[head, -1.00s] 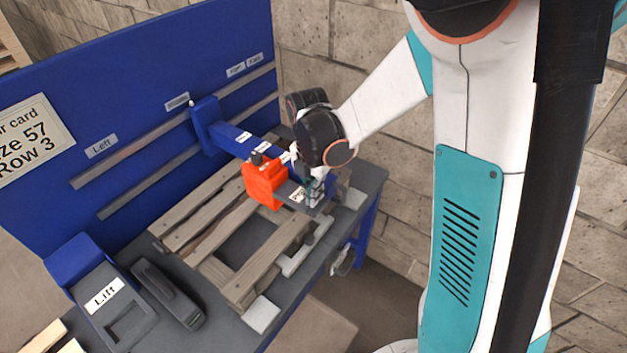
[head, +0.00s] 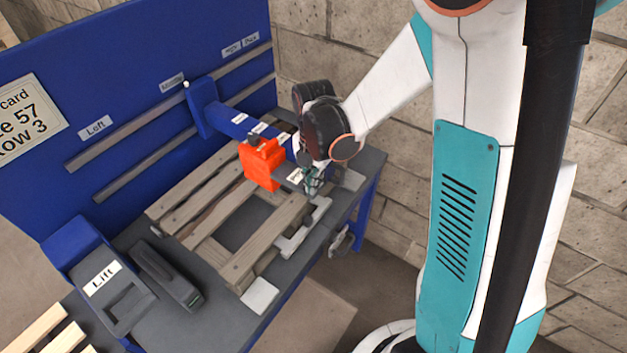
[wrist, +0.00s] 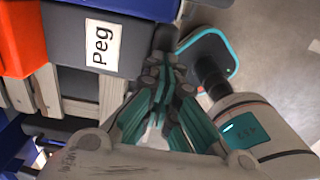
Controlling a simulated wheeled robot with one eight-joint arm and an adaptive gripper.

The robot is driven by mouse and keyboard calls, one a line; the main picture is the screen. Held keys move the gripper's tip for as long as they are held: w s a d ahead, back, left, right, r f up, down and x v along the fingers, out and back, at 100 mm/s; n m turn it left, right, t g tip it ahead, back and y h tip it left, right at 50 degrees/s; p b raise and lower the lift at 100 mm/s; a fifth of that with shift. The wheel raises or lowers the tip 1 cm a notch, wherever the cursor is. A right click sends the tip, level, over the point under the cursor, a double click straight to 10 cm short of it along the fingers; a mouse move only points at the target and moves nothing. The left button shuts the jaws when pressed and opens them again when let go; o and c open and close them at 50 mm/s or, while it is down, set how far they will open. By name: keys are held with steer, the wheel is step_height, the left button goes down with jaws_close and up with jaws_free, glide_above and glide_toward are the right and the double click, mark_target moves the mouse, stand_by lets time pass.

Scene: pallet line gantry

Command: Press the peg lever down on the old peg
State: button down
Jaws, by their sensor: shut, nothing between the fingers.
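The peg lever (head: 292,177) is a dark grey bar with a white "Peg" label, running out from beside the orange block (head: 263,163) on the blue arm over the pallet. In the wrist view, the labelled lever (wrist: 75,40) fills the upper left. My gripper (head: 313,186) points down at the lever's outer end, with its fingers shut and empty. In the wrist view, the fingertips (wrist: 165,80) sit close beside a dark rounded piece at that end; I cannot tell whether they touch. I cannot make out the old peg.
A wooden pallet (head: 222,213) lies on the grey bench, under the blue arm (head: 238,125). A blue panel (head: 120,70) with rails stands behind. A grey "Lift" unit (head: 103,285) is at the front left. A block wall (head: 400,75) stands behind my arm.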

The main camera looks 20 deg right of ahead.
mark_target(318, 193)
steer(key=shift+f, duration=0.2)
steer(key=f+t+b, duration=0.1)
steer(key=f+t+y+b, duration=0.1)
steer(key=f+b, duration=0.1)
steer(key=f+t+y+b, duration=0.1)
steer(key=b, duration=0.1)
steer(key=shift+s+d+f, duration=0.2)
steer(key=shift+s+d, duration=0.1)
steer(key=shift+s, duration=0.1)
steer(key=b+x, duration=0.2)
steer(key=b, duration=0.1)
steer(key=b+x, duration=0.2)
steer(key=shift+s+f, duration=0.2)
steer(key=shift+s, duration=0.1)
steer(key=shift+s+f, duration=0.15)
